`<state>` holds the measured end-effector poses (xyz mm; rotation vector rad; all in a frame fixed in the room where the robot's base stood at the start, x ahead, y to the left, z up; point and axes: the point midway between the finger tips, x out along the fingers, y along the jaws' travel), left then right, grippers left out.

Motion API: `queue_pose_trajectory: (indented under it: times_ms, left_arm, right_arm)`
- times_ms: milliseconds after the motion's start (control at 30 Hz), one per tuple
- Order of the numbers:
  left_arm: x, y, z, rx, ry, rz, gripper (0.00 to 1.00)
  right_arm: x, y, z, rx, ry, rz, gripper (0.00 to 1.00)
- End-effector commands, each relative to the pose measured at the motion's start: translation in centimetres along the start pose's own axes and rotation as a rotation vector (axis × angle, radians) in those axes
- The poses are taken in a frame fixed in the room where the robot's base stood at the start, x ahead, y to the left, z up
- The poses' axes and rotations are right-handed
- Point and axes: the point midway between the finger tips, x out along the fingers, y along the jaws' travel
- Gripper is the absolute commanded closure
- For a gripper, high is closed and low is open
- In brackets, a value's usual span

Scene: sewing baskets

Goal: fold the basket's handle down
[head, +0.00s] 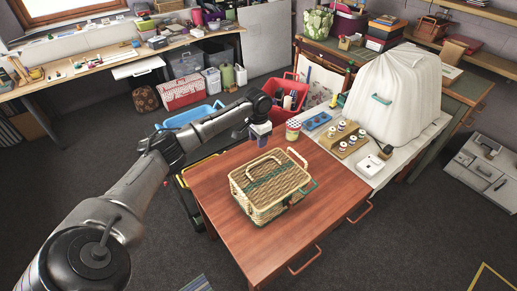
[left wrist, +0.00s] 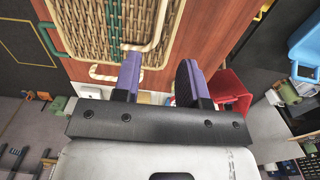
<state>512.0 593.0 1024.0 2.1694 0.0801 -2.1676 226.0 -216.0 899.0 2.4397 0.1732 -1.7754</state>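The wicker basket (head: 262,198) stands on the red-brown table, its woven lid closed and crossed by green bands. A thin cream handle (head: 297,156) shows as a raised loop at its far right side. In the left wrist view, the basket (left wrist: 92,28) fills the upper left, and a curved cream handle (left wrist: 160,22) runs along its edge. My left gripper (head: 260,139) is above the table's far edge, behind the basket. In the wrist view, its purple fingers (left wrist: 158,63) are apart with nothing held between them; the left fingertip overlaps the handle's end in view. My right gripper is out of view.
A red-and-white jar (head: 293,129) stands at the table's far right corner. To the right, a white-topped table holds thread spools (head: 345,137) and a large white cover (head: 396,92). The tabletop left and front of the basket is clear.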

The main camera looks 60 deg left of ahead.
Motion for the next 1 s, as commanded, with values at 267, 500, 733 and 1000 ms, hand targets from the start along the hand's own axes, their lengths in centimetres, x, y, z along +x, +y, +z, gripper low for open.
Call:
queue_pose_trajectory:
  times_ms: [267,500,733,1000]
  left_arm:
    - [-2.2,0.0,0.0,-0.001,0.000,0.000,0.61]
    - [-2.4,0.0,0.0,-0.001,0.000,0.000,0.61]
    - [-2.4,0.0,0.0,0.000,0.000,0.000,0.61]
    - [-2.4,0.0,0.0,0.002,0.000,0.000,0.61]
  right_arm:
    - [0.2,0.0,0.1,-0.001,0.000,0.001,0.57]
    - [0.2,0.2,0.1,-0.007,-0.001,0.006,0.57]
    - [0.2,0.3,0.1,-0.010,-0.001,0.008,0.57]
    - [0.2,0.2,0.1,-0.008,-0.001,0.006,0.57]
